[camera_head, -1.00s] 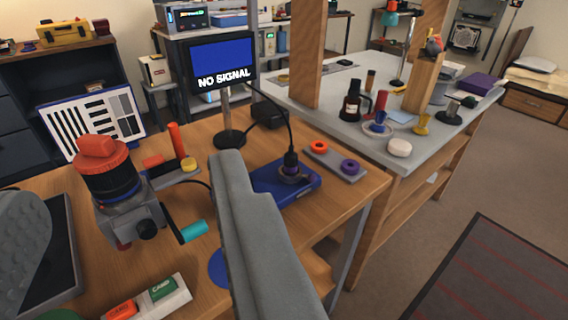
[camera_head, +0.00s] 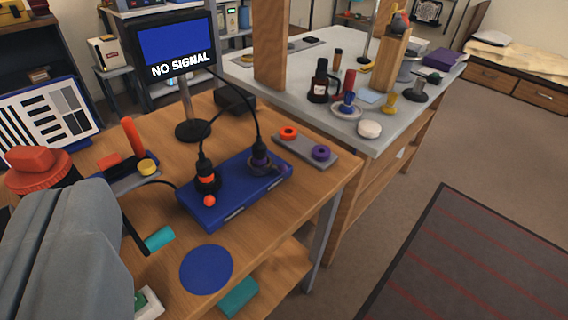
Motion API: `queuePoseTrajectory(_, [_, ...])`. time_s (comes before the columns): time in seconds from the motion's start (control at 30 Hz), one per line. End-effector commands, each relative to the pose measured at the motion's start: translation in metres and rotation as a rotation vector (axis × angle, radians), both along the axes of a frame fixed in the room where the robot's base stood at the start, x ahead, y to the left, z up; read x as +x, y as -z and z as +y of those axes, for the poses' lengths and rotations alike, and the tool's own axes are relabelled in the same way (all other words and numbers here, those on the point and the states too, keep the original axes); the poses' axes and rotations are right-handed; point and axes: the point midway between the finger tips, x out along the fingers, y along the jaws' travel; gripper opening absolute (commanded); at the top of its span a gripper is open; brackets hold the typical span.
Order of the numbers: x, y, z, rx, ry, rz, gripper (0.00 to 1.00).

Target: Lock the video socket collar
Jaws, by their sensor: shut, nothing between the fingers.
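A blue socket box (camera_head: 232,190) lies on the wooden bench with two black plugs standing upright in it. The left plug (camera_head: 204,168) has an orange band, with an orange ball (camera_head: 209,201) at its foot. The right plug (camera_head: 260,153) stands in a dark purple-grey collar (camera_head: 262,167) with a lever-like part at its side. I cannot tell whether either collar is locked, or which is the video socket. The monitor (camera_head: 177,52) reads "NO SIGNAL" on blue. A grey part of mine fills the lower left; my gripper's fingertips do not show.
A grey strip (camera_head: 300,150) with an orange ring (camera_head: 288,132) and a purple ring (camera_head: 321,152) lies behind the box. A blue disc (camera_head: 206,269) lies in front. A red-topped device (camera_head: 38,172) is partly hidden at left.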

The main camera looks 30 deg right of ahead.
Motion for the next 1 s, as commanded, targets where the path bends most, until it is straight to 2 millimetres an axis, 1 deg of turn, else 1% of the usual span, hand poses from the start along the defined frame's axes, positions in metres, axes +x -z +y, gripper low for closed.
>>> queuePoseTrajectory(0.03, [0.011,0.002,-0.004,0.006,0.011,0.032,0.00])
queuePoseTrajectory(0.1, [0.025,0.003,-0.009,0.016,0.026,0.074,0.00])
queuePoseTrajectory(0.47, [0.093,0.017,-0.040,0.074,0.110,0.288,0.00])
queuePoseTrajectory(0.67, [0.128,0.029,-0.061,0.109,0.164,0.406,0.00])
queuePoseTrajectory(1.0, [0.184,0.058,-0.102,0.175,0.264,0.603,0.00])
